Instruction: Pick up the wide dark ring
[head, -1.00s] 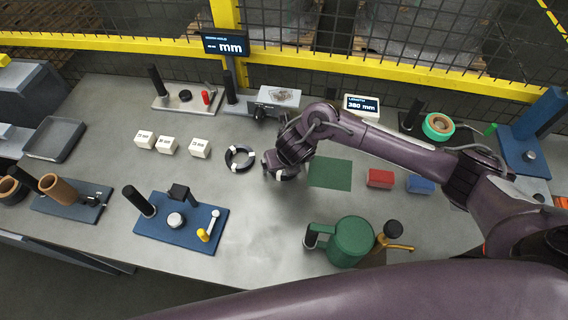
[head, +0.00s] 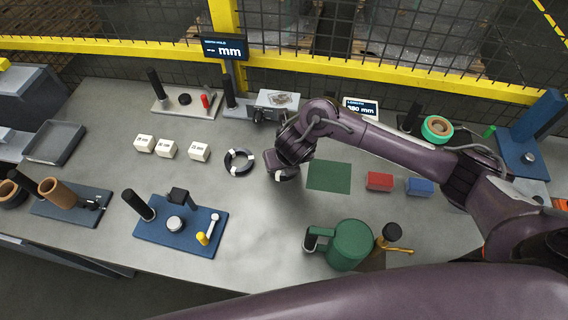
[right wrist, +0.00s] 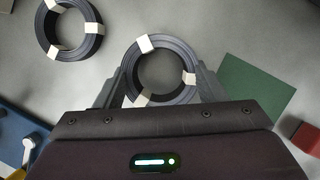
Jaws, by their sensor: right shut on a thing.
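Two dark rings with pale bands are in view. One dark ring (right wrist: 181,52) sits between the two fingers of my right gripper (right wrist: 163,74), which is shut on it. In the head view my right gripper (head: 281,168) hangs low over the table and mostly covers this ring. The other dark ring (right wrist: 94,42) lies flat on the table to the left, apart from the gripper; it also shows in the head view (head: 230,167). I cannot tell for certain whether the held ring touches the table. My left gripper is not in view.
A green mat (head: 328,177) lies just right of the gripper, with a red block (head: 379,181) and a blue block (head: 419,187) beyond. White blocks (head: 199,152) stand left. A blue fixture (head: 165,235) and a green mug-like thing (head: 349,245) are in front. Bare table lies between them.

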